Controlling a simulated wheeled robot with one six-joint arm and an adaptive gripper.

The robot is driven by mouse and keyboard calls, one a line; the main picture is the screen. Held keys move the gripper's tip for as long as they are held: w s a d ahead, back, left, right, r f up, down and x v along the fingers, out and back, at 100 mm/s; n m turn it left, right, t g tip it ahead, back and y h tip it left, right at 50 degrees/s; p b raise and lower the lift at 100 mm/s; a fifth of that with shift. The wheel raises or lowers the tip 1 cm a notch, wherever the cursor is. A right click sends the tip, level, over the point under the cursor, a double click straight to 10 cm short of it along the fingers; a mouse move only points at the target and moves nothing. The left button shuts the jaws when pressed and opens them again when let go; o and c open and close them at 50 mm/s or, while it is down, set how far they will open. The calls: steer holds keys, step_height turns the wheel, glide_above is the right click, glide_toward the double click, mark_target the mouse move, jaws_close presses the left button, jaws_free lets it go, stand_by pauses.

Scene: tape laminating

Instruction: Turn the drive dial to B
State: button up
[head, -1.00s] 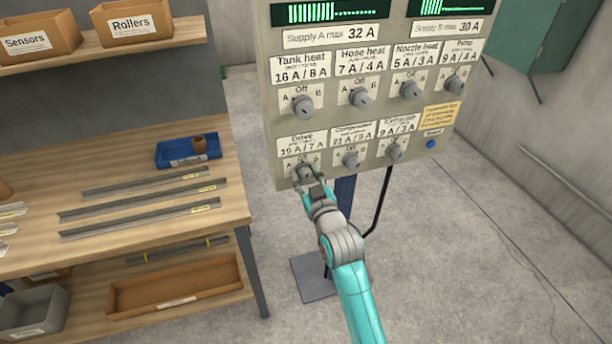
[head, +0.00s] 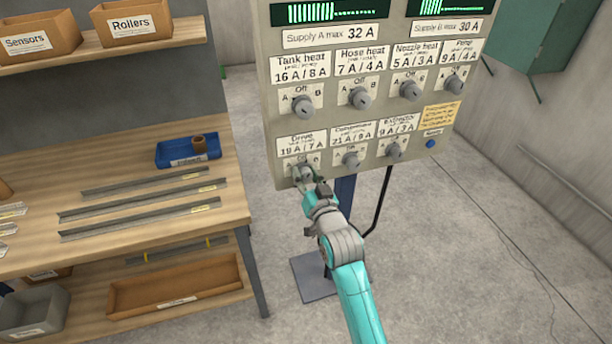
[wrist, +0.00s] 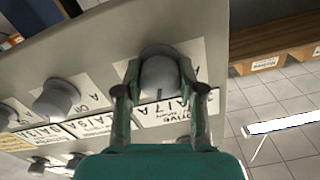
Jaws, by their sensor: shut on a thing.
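The drive dial (wrist: 158,80) is a round grey knob on the lower left of the grey control panel (head: 283,118), below the label "Drive 19 A / 7 A". In the wrist view my gripper (wrist: 160,88) has one finger on each side of the knob and is shut on it. In the head view my gripper (head: 307,176) reaches the dial from below and covers most of it. The dial's pointer and its letters are largely hidden, so I cannot tell its setting.
The compressor dial (head: 351,159) and extractor dial (head: 394,151) sit just right of the drive dial. The tank heat dial (head: 302,105) and others form the row above. A wooden workbench (head: 120,250) with metal strips stands left. The floor at right is clear.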

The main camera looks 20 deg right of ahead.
steer(key=shift+m, duration=2)
steer(key=shift+r, duration=0.1)
steer(key=o, duration=1.1)
steer(key=shift+w, duration=0.1)
steer(key=shift+o, duration=0.2)
steer(key=s, duration=1.2)
steer(key=shift+d+f, duration=0.1)
steer(key=shift+f, duration=0.1)
